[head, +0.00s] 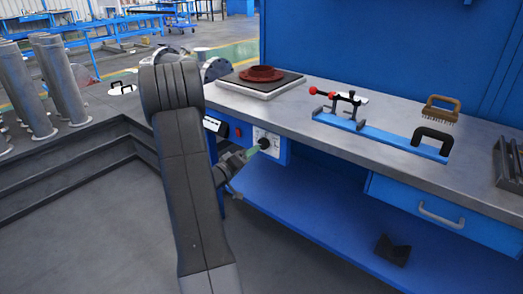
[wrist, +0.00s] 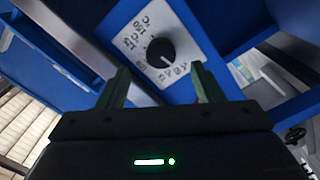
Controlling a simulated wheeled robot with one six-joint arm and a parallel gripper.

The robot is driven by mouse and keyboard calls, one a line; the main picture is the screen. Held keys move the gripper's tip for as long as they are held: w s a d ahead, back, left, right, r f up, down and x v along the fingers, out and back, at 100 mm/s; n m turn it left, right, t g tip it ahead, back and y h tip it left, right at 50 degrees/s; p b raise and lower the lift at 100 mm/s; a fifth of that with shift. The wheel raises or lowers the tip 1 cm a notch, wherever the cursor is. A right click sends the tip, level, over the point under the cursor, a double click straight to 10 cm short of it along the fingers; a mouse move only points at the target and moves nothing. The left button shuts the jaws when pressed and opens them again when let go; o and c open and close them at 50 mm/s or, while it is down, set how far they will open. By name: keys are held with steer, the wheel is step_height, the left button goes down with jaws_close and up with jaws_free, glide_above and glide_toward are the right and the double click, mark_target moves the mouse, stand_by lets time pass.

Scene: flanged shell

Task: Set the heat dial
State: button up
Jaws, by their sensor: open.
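The heat dial is a round black knob (wrist: 160,52) on a white plate (wrist: 135,38) with printed numbers, in the wrist view. In the head view the same dial (head: 264,143) sits on the front of a blue box under the bench edge. A white pointer mark on the knob points to the lower right in the wrist view. My gripper (wrist: 162,82) is open and empty, its two green fingers apart below the knob in the wrist view. In the head view my gripper (head: 251,153) is just in front of the dial. I cannot tell whether it touches.
A red switch (head: 238,131) sits left of the dial. Above, the grey bench top (head: 300,110) carries a hot plate (head: 240,84) with a red-brown flange (head: 261,73), a clamp (head: 345,100) and a brush (head: 441,107). A blue shelf (head: 300,210) lies below.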

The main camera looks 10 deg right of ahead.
mark_target(263, 146)
steer(key=b+x, duration=0.1)
steer(key=x, duration=0.6)
steer(key=shift+a, duration=0.1)
steer(key=c, duration=1)
